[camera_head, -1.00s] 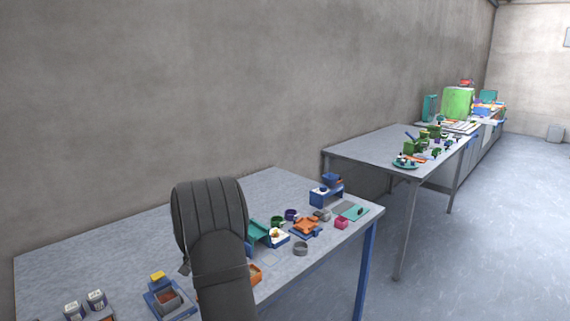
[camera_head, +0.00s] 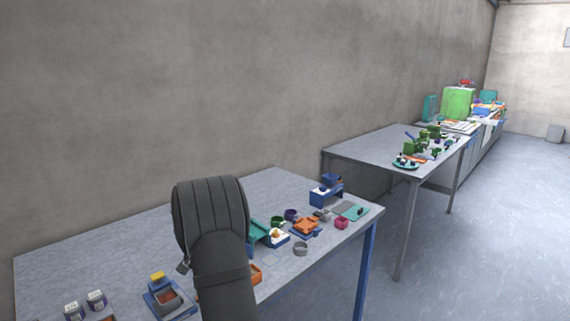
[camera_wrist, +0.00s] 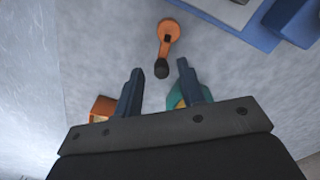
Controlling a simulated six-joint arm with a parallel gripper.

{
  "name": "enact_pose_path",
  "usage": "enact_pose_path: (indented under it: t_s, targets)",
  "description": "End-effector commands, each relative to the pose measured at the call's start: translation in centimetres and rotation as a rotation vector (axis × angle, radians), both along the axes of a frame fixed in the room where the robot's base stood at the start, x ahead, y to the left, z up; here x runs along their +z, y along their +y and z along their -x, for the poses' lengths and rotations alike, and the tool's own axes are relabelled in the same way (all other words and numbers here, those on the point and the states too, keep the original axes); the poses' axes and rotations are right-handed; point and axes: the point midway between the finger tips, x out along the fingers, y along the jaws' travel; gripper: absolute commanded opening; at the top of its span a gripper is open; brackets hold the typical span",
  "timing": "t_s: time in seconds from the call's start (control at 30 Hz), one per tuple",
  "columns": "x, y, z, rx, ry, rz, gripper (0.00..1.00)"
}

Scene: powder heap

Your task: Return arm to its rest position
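My gripper (camera_wrist: 158,88) shows in the wrist view with its two dark blue fingers apart. Nothing is held between the fingertips. An orange tool with a dark tip (camera_wrist: 167,40) lies on the table beyond the fingertips, apart from them. In the head view my dark arm stands over the front of the near table (camera_head: 110,240), and the gripper itself cannot be seen there.
On the near table are a blue box with a brown-red filling (camera_head: 168,300), a teal holder (camera_head: 260,232), an orange tray (camera_head: 306,227), a grey ring (camera_head: 300,249) and a blue stand (camera_head: 326,191). A second table (camera_head: 375,150) stands behind. The near table's back left is clear.

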Motion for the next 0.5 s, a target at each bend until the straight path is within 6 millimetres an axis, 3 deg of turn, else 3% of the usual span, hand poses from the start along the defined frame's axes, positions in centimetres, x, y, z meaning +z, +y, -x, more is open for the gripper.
enact_pose_path:
  t_s: [0.03, 0.5]
  targets:
    - [-0.7, 0.0, 0.0, 0.013, 0.001, 0.001, 0.36]
    - [-0.5, 1.4, -0.6, 0.413, -0.001, 0.000, 0.36]
